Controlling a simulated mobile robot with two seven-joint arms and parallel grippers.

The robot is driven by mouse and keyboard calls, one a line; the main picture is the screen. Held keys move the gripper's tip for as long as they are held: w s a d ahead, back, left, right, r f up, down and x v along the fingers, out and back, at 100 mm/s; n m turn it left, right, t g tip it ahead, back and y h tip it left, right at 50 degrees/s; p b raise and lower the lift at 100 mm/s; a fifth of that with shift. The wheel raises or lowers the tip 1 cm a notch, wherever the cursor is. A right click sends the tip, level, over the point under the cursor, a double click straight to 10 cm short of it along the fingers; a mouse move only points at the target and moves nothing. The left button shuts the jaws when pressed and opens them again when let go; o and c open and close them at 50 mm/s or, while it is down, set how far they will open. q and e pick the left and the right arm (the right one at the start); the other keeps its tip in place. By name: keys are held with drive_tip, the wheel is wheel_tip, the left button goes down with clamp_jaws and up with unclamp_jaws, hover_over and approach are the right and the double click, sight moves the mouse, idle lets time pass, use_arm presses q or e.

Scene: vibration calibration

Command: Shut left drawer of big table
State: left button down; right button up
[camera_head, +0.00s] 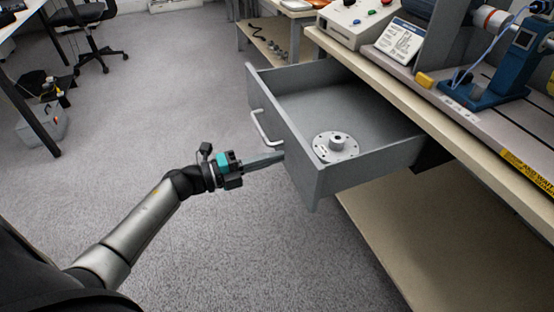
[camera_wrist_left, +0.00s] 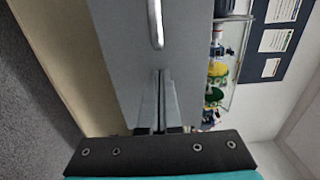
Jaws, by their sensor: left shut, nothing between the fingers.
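The grey left drawer (camera_head: 313,189) of the big table (camera_head: 400,97) is pulled well out in the head view. Its front panel faces left and carries a silver handle (camera_head: 264,130). A round metal flange (camera_head: 336,146) lies inside the drawer. My left gripper (camera_head: 281,156) is shut and empty, with its fingertips at the drawer front, to the near side of the handle. In the left wrist view the closed fingers (camera_wrist_left: 160,75) point at the grey front panel (camera_wrist_left: 125,60), just below the handle (camera_wrist_left: 156,25). Whether they touch it I cannot tell. My right gripper is not in view.
A control box (camera_head: 350,20) and a blue motor rig (camera_head: 505,65) stand on the table top. A lower shelf (camera_head: 400,235) is under the drawer. An office chair (camera_head: 88,30) stands at the far left. The carpet left of the drawer is clear.

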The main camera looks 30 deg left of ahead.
use_arm(q)
drive_tip(key=shift+w+d, duration=0.4)
drive_tip(key=shift+w, duration=0.1)
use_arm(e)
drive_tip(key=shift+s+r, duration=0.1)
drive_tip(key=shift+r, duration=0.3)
use_arm(q)
drive_tip(key=shift+d, duration=0.1)
